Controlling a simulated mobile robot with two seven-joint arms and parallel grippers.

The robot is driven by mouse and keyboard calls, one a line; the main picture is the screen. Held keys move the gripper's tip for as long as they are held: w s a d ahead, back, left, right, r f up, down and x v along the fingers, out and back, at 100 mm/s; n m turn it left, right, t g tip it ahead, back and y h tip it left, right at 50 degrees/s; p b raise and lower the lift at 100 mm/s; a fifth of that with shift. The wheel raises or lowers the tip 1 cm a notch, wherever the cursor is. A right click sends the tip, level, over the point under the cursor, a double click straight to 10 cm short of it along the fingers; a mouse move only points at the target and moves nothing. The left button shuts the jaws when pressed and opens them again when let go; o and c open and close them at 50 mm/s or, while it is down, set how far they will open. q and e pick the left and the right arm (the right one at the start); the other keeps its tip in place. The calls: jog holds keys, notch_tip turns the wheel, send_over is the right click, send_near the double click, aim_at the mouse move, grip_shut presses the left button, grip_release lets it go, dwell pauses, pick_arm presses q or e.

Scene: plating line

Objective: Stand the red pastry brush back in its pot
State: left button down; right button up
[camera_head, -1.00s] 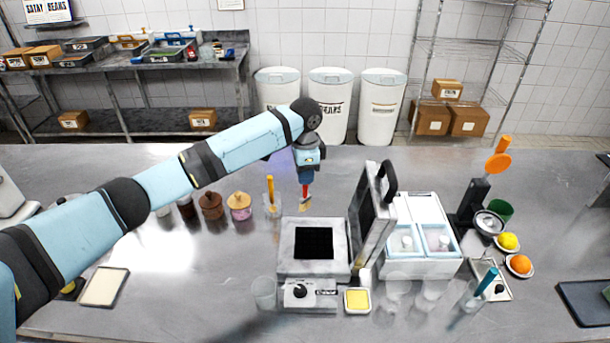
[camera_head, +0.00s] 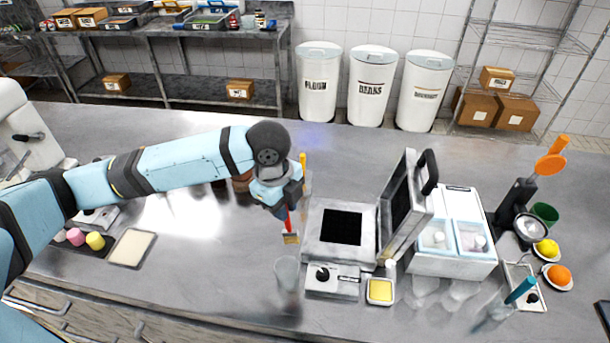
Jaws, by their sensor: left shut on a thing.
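The red pastry brush (camera_head: 289,223) hangs upright from my left gripper (camera_head: 287,206), bristles down. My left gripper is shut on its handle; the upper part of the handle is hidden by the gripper. An empty clear pot (camera_head: 287,273) stands on the counter left of the waffle iron. In the picture the bristles are just above the pot's rim, apart from it; the exact height is hard to tell. A yellow-handled brush (camera_head: 303,160) stands behind, partly hidden by my gripper. A teal brush (camera_head: 520,290) leans in a clear pot at the right. My right gripper is out of view.
The open waffle iron (camera_head: 324,250) stands close to the right of the held brush. A yellow butter dish (camera_head: 380,291) lies in front of it. A white two-bin cooler (camera_head: 450,265) is further right. The counter (camera_head: 190,265) left of the clear pot is bare.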

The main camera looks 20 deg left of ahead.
pick_arm(q)
jog(key=s+f+m+b, duration=0.1)
jog(key=s+f+b, duration=0.2)
jog(key=f+b, duration=0.4)
notch_tip(320, 180, down, 4)
jog(key=shift+s+f, duration=0.2)
jog(key=shift+f, duration=0.05)
dwell(0.8)
jog(key=shift+a, duration=0.1)
jog(key=c, duration=1)
grip_release()
jog(key=shift+c, duration=0.2)
jog(key=shift+o, duration=0.4)
jog(key=shift+r, duration=0.15)
